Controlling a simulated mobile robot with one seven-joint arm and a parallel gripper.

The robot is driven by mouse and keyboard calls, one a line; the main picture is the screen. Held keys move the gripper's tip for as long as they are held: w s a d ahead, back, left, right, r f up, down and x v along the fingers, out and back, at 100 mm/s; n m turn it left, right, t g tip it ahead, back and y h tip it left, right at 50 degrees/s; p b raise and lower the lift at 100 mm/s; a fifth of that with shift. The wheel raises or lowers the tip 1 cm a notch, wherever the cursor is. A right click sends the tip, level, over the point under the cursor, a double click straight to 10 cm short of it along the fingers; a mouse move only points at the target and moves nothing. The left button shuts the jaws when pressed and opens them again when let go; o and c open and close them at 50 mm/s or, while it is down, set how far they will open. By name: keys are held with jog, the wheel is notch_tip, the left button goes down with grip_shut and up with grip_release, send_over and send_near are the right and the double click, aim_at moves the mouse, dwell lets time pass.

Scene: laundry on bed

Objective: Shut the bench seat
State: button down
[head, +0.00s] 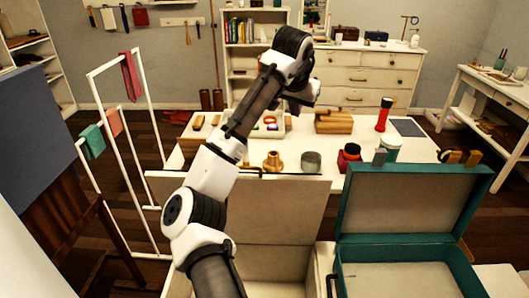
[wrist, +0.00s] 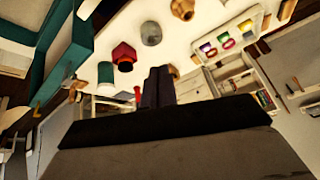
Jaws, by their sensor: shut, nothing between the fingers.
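The bench seat (head: 285,205) is a cream panel standing raised at the back of an open cream bench box (head: 270,262), low in the middle of the head view. The box inside looks empty where it shows; my arm hides its left part. My gripper (wrist: 160,72) shows in the wrist view as two dark fingers pressed together with nothing between them. In the head view my arm reaches up over the bench, and the hand is above the table beyond the raised seat, apart from it. The fingertips are hard to make out there.
An open teal case (head: 400,202) stands right of the bench. A white drying rack (head: 150,190) and a dark blue panel (head: 40,135) stand left.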

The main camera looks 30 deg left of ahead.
jog(key=s+a+f+n+g, duration=0.1)
jog(key=s+a+f+g, duration=0.1)
jog(key=s+a+g, duration=0.25)
send_over(263, 175)
jog(key=w, duration=0.4)
jog(key=shift+t, duration=0.35)
jog(key=x, duration=0.3)
jog(key=s+x, duration=0.1)
jog(key=x, duration=0.2)
jog(key=d+x, duration=0.1)
jog(key=x, duration=0.2)
jog(key=shift+s+f, duration=0.35)
jog(key=shift+f, duration=0.05)
jog(key=s, duration=0.1)
jog(key=s+f+p, duration=0.1)
jog(key=shift+s+d, duration=0.15)
jog(key=shift+s, duration=0.2)
jog(key=shift+s+d+f, duration=0.15)
jog(key=shift+s+f, duration=0.25)
jog(key=shift+s, duration=0.05)
jog(key=shift+f, duration=0.1)
